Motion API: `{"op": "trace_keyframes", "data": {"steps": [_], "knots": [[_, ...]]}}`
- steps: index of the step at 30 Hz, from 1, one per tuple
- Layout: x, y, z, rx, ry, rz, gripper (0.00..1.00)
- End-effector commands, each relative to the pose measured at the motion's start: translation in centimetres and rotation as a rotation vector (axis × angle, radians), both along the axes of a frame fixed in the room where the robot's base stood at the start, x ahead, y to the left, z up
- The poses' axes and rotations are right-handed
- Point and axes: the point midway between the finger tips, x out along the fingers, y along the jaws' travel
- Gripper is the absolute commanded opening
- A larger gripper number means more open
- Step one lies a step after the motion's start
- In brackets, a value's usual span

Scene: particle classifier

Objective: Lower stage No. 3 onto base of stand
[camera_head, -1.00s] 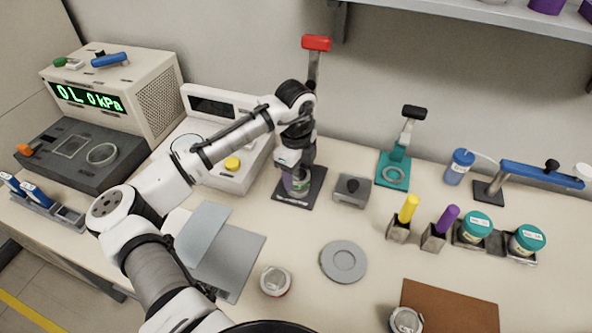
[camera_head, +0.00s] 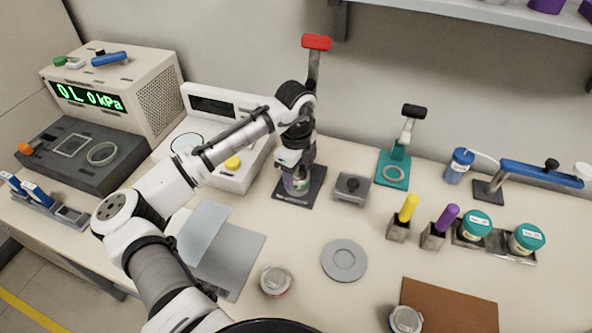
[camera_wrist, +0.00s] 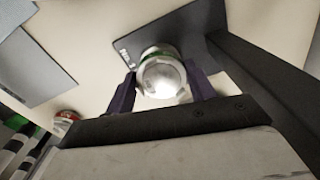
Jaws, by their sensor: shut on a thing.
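My gripper (camera_wrist: 162,94) is shut on a round stage (camera_wrist: 161,76) with a shiny metal top and a green band, one dark finger on each side. In the head view the stage (camera_head: 297,184) shows below my wrist, partly hidden by it, over the dark base plate (camera_head: 286,196) of the stand. The stand has an upright column and a red handle (camera_head: 316,42). The plate also shows behind the stage in the wrist view (camera_wrist: 189,43). I cannot tell whether the stage touches the plate, and its number cannot be read.
A small grey block (camera_head: 352,190) stands just right of the stand. A white instrument (camera_head: 232,178) is close on the left. A teal press (camera_head: 393,170) is farther right. A grey disc (camera_head: 344,261) and a round tin (camera_head: 276,281) lie in front, with bare table around them.

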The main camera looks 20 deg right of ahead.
Motion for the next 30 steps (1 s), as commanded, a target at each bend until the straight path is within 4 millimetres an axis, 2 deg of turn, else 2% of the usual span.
{"op": "trace_keyframes", "data": {"steps": [19, 20, 21, 25, 30], "knots": [[0.03, 0.02, -0.78, 0.0, -0.001, 0.0, 0.28], [0.03, 0.02, -0.77, 0.0, -0.001, 0.0, 0.56], [0.03, 0.02, -0.74, 0.0, -0.001, 0.0, 0.61], [0.02, 0.01, -0.75, 0.001, -0.001, 0.0, 0.78], [0.02, 0.01, -0.77, 0.0, 0.0, 0.0, 0.8]]}}
